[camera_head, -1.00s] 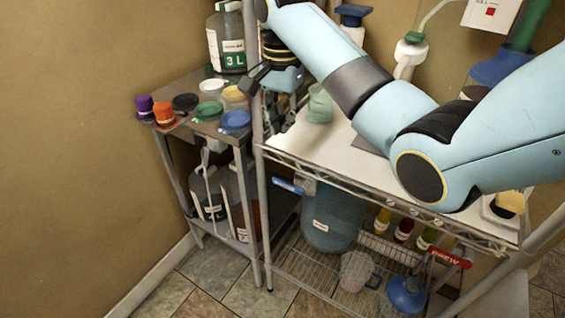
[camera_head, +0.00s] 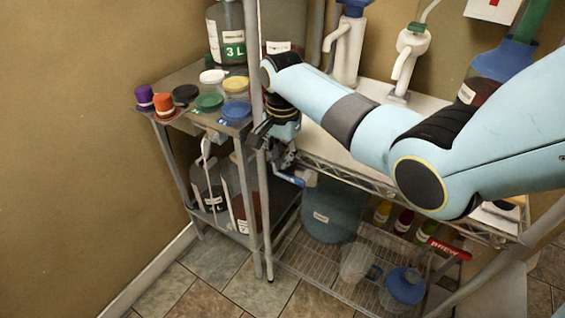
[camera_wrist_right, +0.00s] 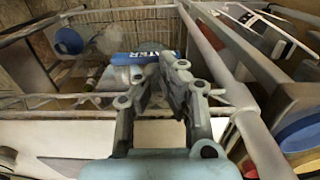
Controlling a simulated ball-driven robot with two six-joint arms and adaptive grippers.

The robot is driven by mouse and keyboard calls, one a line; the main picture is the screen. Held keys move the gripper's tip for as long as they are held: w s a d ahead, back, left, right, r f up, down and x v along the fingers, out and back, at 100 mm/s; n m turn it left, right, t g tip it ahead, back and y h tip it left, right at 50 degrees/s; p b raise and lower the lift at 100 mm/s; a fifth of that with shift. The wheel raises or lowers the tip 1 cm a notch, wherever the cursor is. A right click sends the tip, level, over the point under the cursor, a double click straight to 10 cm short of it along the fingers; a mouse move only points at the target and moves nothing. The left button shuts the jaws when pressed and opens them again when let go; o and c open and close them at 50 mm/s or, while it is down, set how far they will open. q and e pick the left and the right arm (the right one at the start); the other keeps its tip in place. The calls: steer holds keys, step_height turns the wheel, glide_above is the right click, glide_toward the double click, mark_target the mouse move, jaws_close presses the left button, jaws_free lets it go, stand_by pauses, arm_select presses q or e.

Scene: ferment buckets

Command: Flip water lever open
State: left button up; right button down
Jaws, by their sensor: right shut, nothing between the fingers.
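The blue water lever (camera_head: 288,178) sits at the front edge of the rack, just under the upper shelf, in front of a large teal container (camera_head: 328,213). In the right wrist view the lever's blue handle (camera_wrist_right: 140,57) shows part of a white WATER label and lies roughly crosswise just beyond the fingertips. My right gripper (camera_head: 283,158) points down beside the rack post, just above the lever; it also shows in the wrist view (camera_wrist_right: 170,62). Its fingers are shut and empty. I cannot tell whether they touch the lever. My left gripper is out of view.
The rack post (camera_head: 258,190) stands close beside my gripper. The upper shelf's wire edge (camera_head: 345,178) runs to the right of it. A side table with lids (camera_head: 209,101) stands left. A red BREW lever (camera_head: 449,248) is at the right.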

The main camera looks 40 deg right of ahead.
mark_target(279, 175)
steer(key=shift+f, duration=0.75)
steer(key=shift+w+f, duration=0.2)
steer(key=shift+f, duration=0.1)
steer(key=shift+a+f, duration=0.1)
steer(key=shift+w+a+f, duration=0.1)
steer(key=shift+w+f, duration=0.15)
steer(key=shift+f, duration=0.15)
steer(key=shift+f+g+h+b, duration=0.3)
steer(key=shift+f+g+b, duration=0.15)
steer(key=shift+g+b, duration=0.25)
steer(key=shift+w+f, duration=0.15)
steer(key=shift+f, duration=0.45)
